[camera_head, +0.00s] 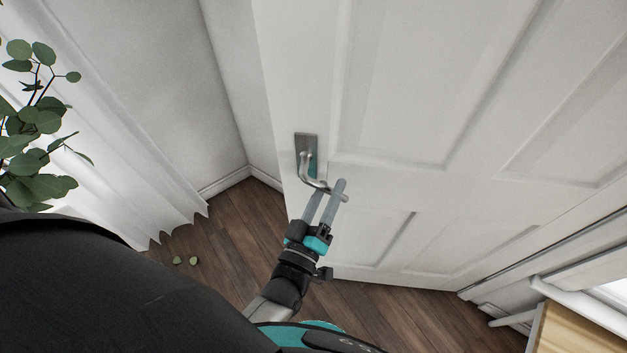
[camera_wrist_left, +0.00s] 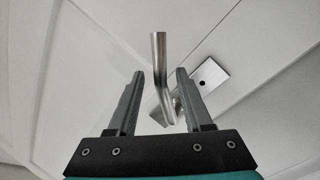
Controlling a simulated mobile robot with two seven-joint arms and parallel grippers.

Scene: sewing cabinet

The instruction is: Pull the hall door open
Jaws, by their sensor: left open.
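The hall door (camera_head: 430,90) is a white panelled door that fills the upper right of the head view. Its metal lever handle (camera_head: 318,186) sits on a rectangular plate (camera_head: 306,155) near the door's left edge. My left gripper (camera_head: 328,190) is open at the handle. In the left wrist view the lever (camera_wrist_left: 160,70) passes between the two open fingers (camera_wrist_left: 158,85), with space on both sides. Whether the door is ajar I cannot tell. My right gripper is not in view.
A white curtain (camera_head: 120,150) and a leafy plant (camera_head: 35,130) are on the left. The wooden floor (camera_head: 235,240) is clear below the door apart from small fallen leaves (camera_head: 186,261). A light wooden piece of furniture (camera_head: 565,333) stands at the lower right.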

